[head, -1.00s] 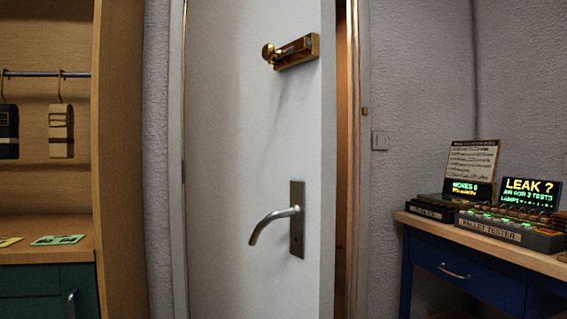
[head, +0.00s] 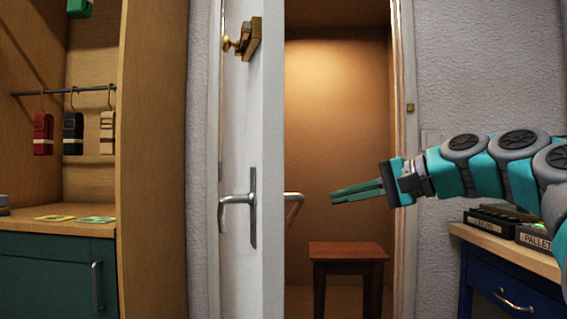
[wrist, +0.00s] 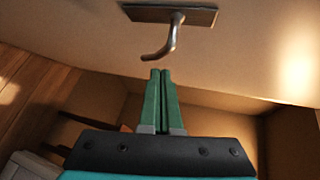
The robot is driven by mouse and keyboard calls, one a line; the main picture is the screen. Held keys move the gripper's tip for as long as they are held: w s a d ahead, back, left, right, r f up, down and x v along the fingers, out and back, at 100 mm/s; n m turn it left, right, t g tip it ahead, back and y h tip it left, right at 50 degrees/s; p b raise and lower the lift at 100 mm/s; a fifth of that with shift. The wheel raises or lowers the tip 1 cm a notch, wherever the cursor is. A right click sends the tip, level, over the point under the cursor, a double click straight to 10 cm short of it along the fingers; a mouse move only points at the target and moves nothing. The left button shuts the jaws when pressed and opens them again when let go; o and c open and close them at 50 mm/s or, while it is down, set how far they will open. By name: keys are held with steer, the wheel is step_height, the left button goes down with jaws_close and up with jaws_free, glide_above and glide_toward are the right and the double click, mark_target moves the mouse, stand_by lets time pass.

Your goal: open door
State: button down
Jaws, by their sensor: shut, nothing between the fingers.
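The white door (head: 238,120) stands ajar toward me, seen nearly edge-on in the head view, with the opening to its right. Its near-side lever handle (head: 238,200) is on the left face. The far-side lever (head: 293,205) sticks out past the door's edge into the opening; this lever also shows in the wrist view (wrist: 165,42). A brass bolt (head: 243,38) sits high on the door. My gripper (head: 333,197) is shut and empty, in the doorway right of the far-side lever. In the wrist view its green fingertips (wrist: 160,72) lie just below the lever, apparently apart from it.
Behind the door is a lit brown closet with a wooden stool (head: 348,252). A blue desk (head: 510,275) with tester boxes (head: 500,218) stands at right. A wooden shelf unit with a green cabinet (head: 55,275) stands at left, near the door's hinge side.

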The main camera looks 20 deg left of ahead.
mark_target(282, 149)
step_height(282, 149, up, 9)
steer(key=d+n+g+y+b, duration=0.1)
steer(key=n+y, duration=0.1)
steer(key=y, duration=0.1)
steer(key=shift+s+a+f, duration=0.1)
steer(key=shift+s+a, duration=0.1)
steer(key=shift+a, duration=2)
steer(key=shift+s+a+r, duration=0.1)
steer(key=shift+s+a, duration=0.1)
steer(key=shift+a, duration=1.95)
steer(key=shift+s+a+f, duration=0.1)
steer(key=shift+s+a, duration=0.1)
steer(key=shift+a, duration=2)
